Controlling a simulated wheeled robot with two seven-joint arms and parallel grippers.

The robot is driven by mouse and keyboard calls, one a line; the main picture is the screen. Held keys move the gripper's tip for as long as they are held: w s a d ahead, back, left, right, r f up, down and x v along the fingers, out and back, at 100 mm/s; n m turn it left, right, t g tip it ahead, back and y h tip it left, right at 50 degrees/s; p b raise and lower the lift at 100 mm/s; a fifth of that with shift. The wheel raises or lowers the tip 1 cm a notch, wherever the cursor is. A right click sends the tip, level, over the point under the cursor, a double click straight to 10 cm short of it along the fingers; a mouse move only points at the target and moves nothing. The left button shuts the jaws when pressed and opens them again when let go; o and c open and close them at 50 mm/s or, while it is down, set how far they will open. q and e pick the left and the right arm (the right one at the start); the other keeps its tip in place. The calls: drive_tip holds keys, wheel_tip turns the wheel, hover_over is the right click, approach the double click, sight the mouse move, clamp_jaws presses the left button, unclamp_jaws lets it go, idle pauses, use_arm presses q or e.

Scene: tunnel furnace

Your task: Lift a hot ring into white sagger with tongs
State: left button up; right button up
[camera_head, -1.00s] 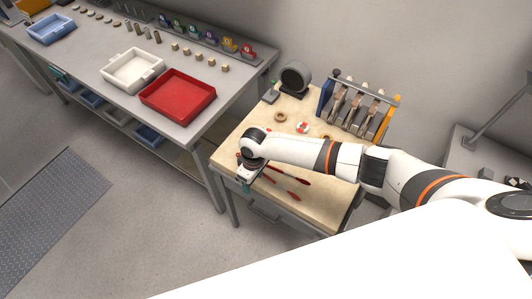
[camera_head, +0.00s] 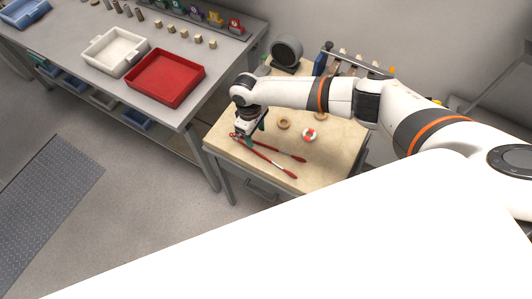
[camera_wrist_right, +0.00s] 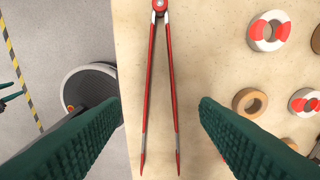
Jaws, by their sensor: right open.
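The red tongs (camera_head: 268,154) lie spread in a V on the wooden bench top. In the right wrist view the tongs (camera_wrist_right: 150,75) show a joint at the top edge and two legs running down. My right gripper (camera_head: 247,138) is over the left end of the tongs. In the wrist view its green fingers (camera_wrist_right: 160,103) are wide apart, one on each side of the legs, holding nothing. A white and red ring (camera_head: 309,134) and a tan ring (camera_head: 283,124) lie behind the tongs. A white open tray (camera_head: 112,56), possibly the sagger, stands on the grey table.
A red tray (camera_head: 165,78) stands beside the white one. A dark round device (camera_head: 286,52) and a rack (camera_head: 350,64) stand at the back of the wooden bench.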

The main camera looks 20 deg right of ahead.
sight(259, 150)
drive_tip(key=f+b, duration=0.2)
drive_tip(key=f, duration=0.1)
drive_tip(key=f+b, duration=0.2)
drive_tip(key=f, duration=0.1)
drive_tip(key=shift+s+d+f, duration=0.15)
drive_tip(key=shift+s+f, duration=0.05)
drive_tip(key=shift+s+f+b, duration=0.1)
drive_tip(key=shift+f+b, duration=0.3)
drive_tip(key=shift+f, duration=0.15)
drive_tip(key=shift+c, duration=0.5)
drive_tip(key=c, duration=0.6)
wheel_tip(259, 150, up, 12)
drive_tip(key=p, duration=1)
